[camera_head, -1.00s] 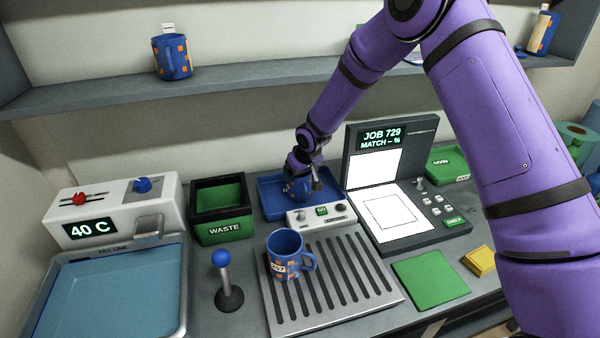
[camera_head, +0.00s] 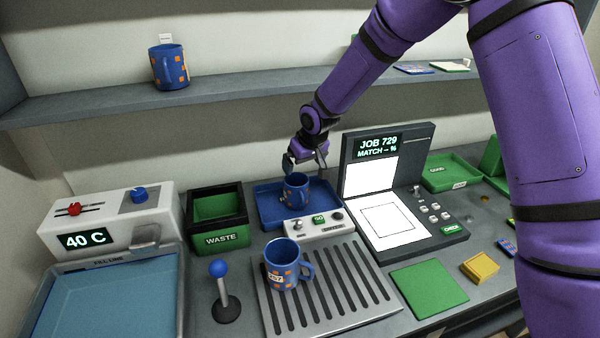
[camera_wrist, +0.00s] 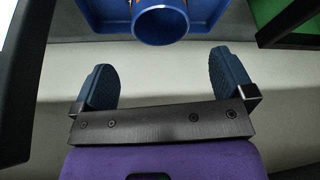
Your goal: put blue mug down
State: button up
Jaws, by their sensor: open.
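A blue mug (camera_head: 296,190) with orange squares stands upright in the blue tray (camera_head: 268,212) behind the small control box. Its round blue rim also shows at the top of the wrist view (camera_wrist: 160,24). My gripper (camera_head: 305,158) is above and behind this mug, apart from it. In the wrist view my gripper's two fingers (camera_wrist: 160,82) are spread wide with nothing between them. A second blue mug (camera_head: 284,268) with a white label stands on the slotted grey rack. A third blue mug (camera_head: 169,69) stands on the shelf.
The green-lined waste bin (camera_head: 217,218) stands left of the tray. The screen unit (camera_head: 376,160) stands close on the right. The control box (camera_head: 318,226) is in front, and a blue-knobbed lever (camera_head: 219,270) rises at front left. The shelf (camera_head: 240,93) runs behind.

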jog(key=s+d+r+m+h, duration=0.1)
jog(key=s+d+r, duration=0.65)
jog(key=r, duration=0.35)
jog(key=s+d+r+m+h, duration=0.1)
jog(key=s+d+r, duration=0.65)
jog(key=r, duration=0.35)
jog(key=s+d+r+m, duration=0.1)
jog(key=s+d, duration=0.3)
jog(key=s, duration=0.9)
jog(key=s+d+r+m+t, duration=0.1)
jog(key=s+d+r+m, duration=0.1)
jog(key=s, duration=1)
jog(key=shift+s+d+r, duration=0.4)
jog(key=shift+d+r, duration=0.4)
jog(key=shift+d, duration=0.05)
